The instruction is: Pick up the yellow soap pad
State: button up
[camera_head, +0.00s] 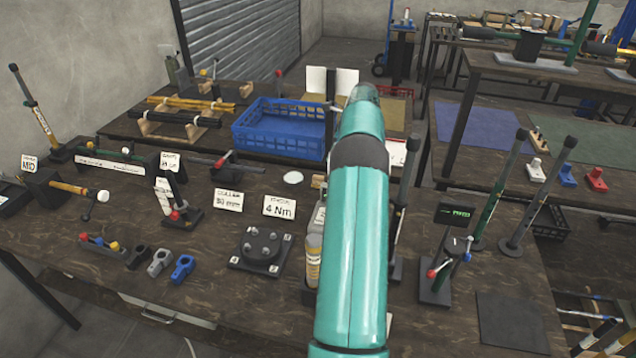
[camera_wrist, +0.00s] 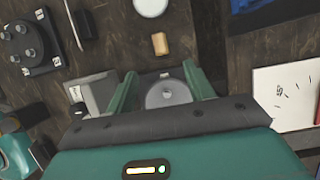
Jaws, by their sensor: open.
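A small tan-yellow block (camera_wrist: 160,44), which looks like the yellow soap pad, lies on the dark wooden bench in the wrist view. It is just beyond my fingertips and near the middle line between them. In the head view only a small tan piece (camera_head: 317,181) shows beside my arm; the rest is hidden. My gripper (camera_wrist: 160,76) is open above the bench, with its two green fingers apart and the pad outside them. A grey round object (camera_wrist: 168,95) shows between the fingers. My gripper is hidden behind my arm in the head view.
A white disc (camera_wrist: 150,5) lies beyond the pad. A dark round fixture (camera_wrist: 22,42) stands at left and a white sheet (camera_wrist: 285,95) at right. In the head view a blue crate (camera_head: 280,128) stands behind, and a 4 Nm sign (camera_head: 279,207) stands left of my arm.

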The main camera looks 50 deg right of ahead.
aim_at(317, 176)
jog(key=x, duration=1.3)
jog(key=shift+w+a+f, duration=0.1)
jog(key=shift+w+f, duration=0.1)
jog(key=c, duration=1.1)
jog(key=shift+r, duration=0.1)
jog(key=shift+r, duration=0.45)
notch_tip(317, 176, up, 2)
jog(key=shift+r, duration=0.1)
jog(key=a+r, duration=0.3)
jog(key=a, duration=0.1)
jog(key=s+a+r, duration=0.1)
jog(key=a+r, duration=0.2)
jog(key=a, duration=0.2)
jog(key=s+a+r, duration=0.1)
jog(key=a+r, duration=0.2)
jog(key=a, duration=0.2)
jog(key=shift+r, duration=0.4)
